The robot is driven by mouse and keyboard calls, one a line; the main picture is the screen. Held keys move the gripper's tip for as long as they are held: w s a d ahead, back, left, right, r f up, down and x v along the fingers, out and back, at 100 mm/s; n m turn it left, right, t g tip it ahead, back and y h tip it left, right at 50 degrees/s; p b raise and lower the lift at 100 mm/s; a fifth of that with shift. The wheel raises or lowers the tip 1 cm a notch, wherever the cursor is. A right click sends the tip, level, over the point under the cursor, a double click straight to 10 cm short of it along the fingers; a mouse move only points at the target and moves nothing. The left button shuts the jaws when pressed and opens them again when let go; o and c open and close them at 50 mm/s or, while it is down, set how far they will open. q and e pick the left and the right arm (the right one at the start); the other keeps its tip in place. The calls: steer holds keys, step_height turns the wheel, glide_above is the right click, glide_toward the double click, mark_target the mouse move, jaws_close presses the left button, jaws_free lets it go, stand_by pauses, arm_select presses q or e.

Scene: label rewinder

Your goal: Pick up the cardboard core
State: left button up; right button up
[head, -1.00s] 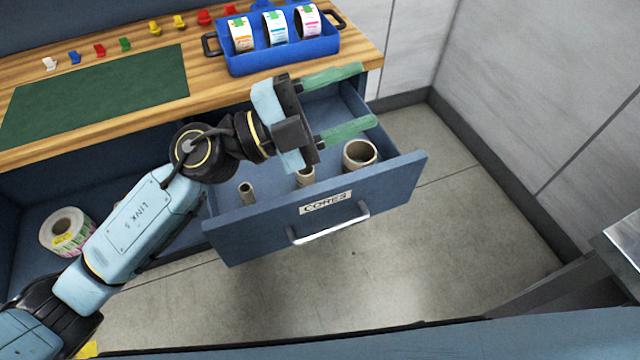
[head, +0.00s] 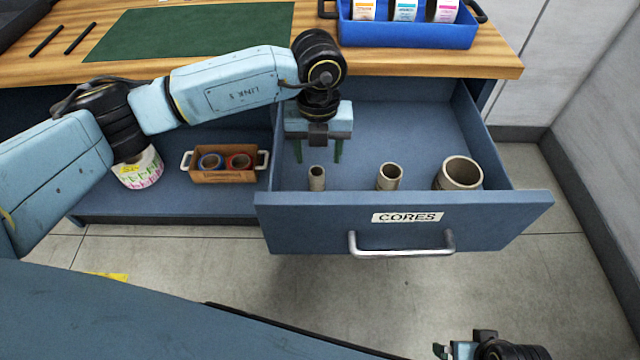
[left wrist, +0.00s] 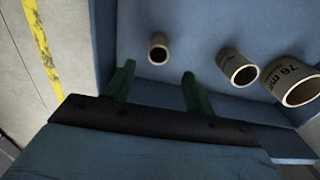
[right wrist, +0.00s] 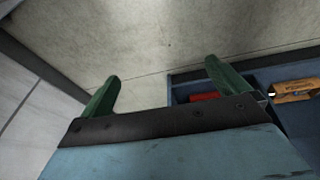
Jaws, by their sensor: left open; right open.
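Three cardboard cores stand upright in the open drawer labelled CORES (head: 485,203): a small one (head: 317,178) at left, a medium one (head: 390,176) in the middle and a large one (head: 460,174) at right. In the left wrist view the small core (left wrist: 158,48) is just beyond the fingers, the medium core (left wrist: 237,68) is to its right, and the large core (left wrist: 292,82) is marked 76 mm. My left gripper (head: 319,160) is open, pointing down, above and behind the small core, holding nothing. My right gripper (head: 445,352) is open and empty at the bottom edge; its fingers show in the right wrist view (right wrist: 158,85).
On the lower shelf are a small box (head: 222,177) with rolls and a label roll (head: 140,172). The drawer's rear floor is clear.

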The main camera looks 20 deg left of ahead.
mark_target(317, 179)
arm_select(q)
steer(key=shift+w+a+f+b, duration=0.15)
steer(key=shift+f+b, duration=0.65)
steer(key=shift+f, duration=1.45)
steer(key=shift+a+f+b, duration=0.1)
steer(key=shift+f+b, duration=0.65)
steer(key=shift+f, duration=1.7)
arm_select(e)
step_height(317, 179, up, 8)
steer(key=a+t, duration=0.1)
steer(key=a, duration=0.1)
steer(key=shift+a+r+y, duration=0.2)
steer(key=shift+a+y, duration=0.15)
steer(key=shift+y, duration=0.05)
steer(key=shift+s, duration=0.1)
arm_select(q)
steer(key=c, duration=1)
steer(key=shift+r, duration=0.1)
